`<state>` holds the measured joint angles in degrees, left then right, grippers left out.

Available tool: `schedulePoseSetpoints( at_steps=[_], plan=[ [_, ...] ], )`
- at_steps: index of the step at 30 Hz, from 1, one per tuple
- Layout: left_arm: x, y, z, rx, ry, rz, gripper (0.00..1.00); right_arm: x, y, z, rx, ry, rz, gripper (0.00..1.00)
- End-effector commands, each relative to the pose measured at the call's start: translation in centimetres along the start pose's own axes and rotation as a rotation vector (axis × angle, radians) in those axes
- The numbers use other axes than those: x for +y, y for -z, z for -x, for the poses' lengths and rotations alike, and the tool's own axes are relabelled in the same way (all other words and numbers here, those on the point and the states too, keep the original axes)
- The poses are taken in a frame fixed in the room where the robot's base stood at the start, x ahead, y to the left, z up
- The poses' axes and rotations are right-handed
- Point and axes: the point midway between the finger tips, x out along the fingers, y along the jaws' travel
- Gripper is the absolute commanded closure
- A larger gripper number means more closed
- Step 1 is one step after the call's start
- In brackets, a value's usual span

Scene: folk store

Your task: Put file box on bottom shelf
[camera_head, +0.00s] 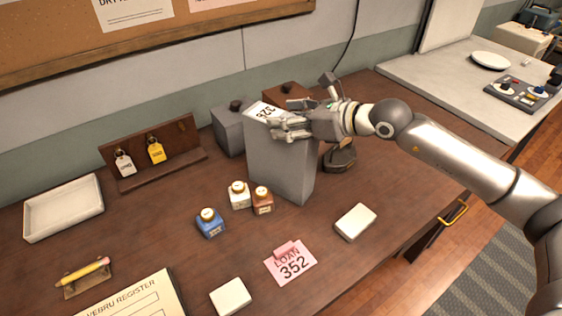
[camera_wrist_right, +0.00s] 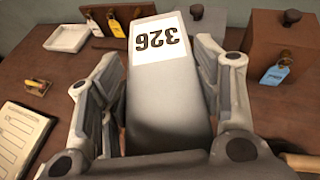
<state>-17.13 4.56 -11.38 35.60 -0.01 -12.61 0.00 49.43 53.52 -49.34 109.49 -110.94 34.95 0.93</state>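The file box, a tall grey box (camera_head: 283,165) with a white "326" label, stands upright on the brown desk. In the right wrist view the file box (camera_wrist_right: 165,105) lies between the two fingers. My right gripper (camera_head: 288,125) is at the top of the box, with one finger on each side in the wrist view (camera_wrist_right: 165,80). The fingers are very close to its sides, and I cannot tell whether they press on it. My left gripper is not in view. I cannot make out a bottom shelf.
Ink bottles (camera_head: 239,195) stand just in front of the box. A grey box (camera_head: 229,132) and a brown box (camera_wrist_right: 277,45) are close behind it. A pink loan card (camera_head: 290,262) and a white block (camera_head: 355,222) lie nearer the front edge.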

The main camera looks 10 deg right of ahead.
Motion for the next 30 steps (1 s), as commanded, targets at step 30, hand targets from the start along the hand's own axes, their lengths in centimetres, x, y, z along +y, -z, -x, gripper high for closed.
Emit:
schedulePoseSetpoints(
  at_steps=[30],
  plan=[
    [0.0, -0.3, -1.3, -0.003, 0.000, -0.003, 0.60, 0.1, -1.6, 0.6, 0.002, -0.003, -0.003, 1.00]
  ],
)
